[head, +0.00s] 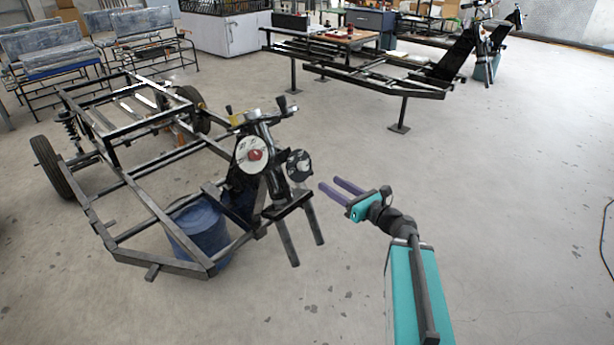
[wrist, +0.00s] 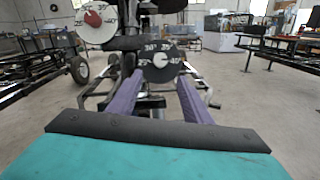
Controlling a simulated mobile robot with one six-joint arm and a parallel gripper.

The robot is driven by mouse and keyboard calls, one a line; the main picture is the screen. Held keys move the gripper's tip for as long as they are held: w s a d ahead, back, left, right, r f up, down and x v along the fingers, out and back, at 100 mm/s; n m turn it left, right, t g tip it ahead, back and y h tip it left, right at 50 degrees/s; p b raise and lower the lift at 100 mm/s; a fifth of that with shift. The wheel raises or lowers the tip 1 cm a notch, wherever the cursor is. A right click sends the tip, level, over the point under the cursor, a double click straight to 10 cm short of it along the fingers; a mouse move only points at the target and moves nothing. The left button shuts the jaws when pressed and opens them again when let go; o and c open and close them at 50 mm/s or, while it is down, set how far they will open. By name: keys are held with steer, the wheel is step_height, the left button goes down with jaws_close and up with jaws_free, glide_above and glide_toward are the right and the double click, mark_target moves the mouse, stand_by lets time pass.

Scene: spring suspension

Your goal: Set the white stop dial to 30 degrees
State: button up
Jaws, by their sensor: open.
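A black round dial face with white markings stands on the cart's front post, in the head view (head: 299,165) and ahead in the wrist view (wrist: 152,73). I read 25, 30, 35 and 40 around it. A small white part (wrist: 161,61) sits at its middle; its exact setting is too small to tell. A larger white disc with a red centre (head: 243,164) is left of it, also in the wrist view (wrist: 91,32). My gripper (head: 329,183) is open and empty, right of the black face and apart from it. Its purple fingers (wrist: 160,84) point toward that face.
The black cart frame (head: 135,185) spreads left, with a blue barrel (head: 200,235) under its front. Another frame on stands (head: 370,80) is behind, and benches (head: 55,50) are at the back left. The floor to the right is clear.

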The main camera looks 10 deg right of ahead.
mark_target(306, 169)
steer(key=shift+w+a+f+b, duration=0.15)
steer(key=shift+b, duration=0.4)
steer(key=b+x, duration=0.1)
steer(key=x, duration=1)
steer(key=c, duration=1)
steer(key=shift+a, duration=0.25)
steer(key=shift+c, duration=0.3)
steer(key=shift+d, duration=0.25)
